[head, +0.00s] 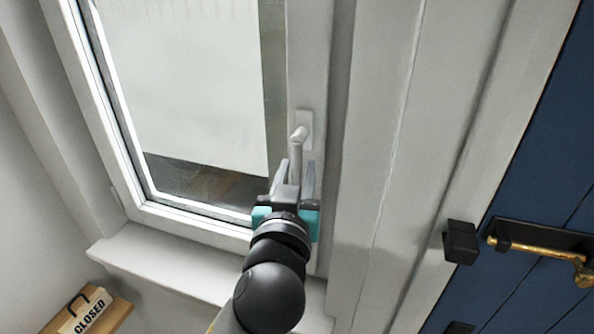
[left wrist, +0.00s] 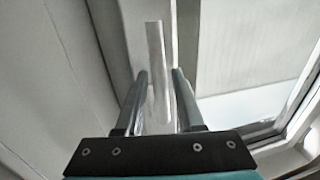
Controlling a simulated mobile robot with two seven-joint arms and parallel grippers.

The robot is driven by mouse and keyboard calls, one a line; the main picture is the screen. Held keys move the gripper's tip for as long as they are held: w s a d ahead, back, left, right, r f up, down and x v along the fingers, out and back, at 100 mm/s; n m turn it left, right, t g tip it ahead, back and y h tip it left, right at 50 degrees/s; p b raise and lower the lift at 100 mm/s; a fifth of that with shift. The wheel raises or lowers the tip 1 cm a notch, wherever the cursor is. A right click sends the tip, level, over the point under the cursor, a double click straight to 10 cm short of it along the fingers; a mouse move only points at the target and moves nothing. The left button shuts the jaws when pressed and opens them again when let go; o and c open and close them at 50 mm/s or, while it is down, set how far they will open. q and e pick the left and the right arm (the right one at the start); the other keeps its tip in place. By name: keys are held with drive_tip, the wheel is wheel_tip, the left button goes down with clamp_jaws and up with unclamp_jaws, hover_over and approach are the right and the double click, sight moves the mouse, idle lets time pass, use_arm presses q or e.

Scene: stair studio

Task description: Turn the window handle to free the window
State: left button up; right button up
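The window handle (head: 297,145) is a pale grey lever on the right side of the white window frame. It points down from its mounting plate, and the window looks closed. My left gripper (head: 296,174) comes up from below with one finger on each side of the lever's lower part. In the left wrist view the handle (left wrist: 156,60) stands between the two fingers (left wrist: 159,72), with narrow gaps showing beside it. The fingers are apart and not visibly clamped on it. The lever's lower end is partly hidden by the gripper. My right gripper is not in view.
A white window sill (head: 170,268) runs below the window. A wooden "CLOSED" sign (head: 92,310) is at the lower left. A blue door (head: 545,130) with a brass latch (head: 540,246) and a black block (head: 460,242) is at the right.

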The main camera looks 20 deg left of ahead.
use_arm(q)
clamp_jaws()
idle(1.1)
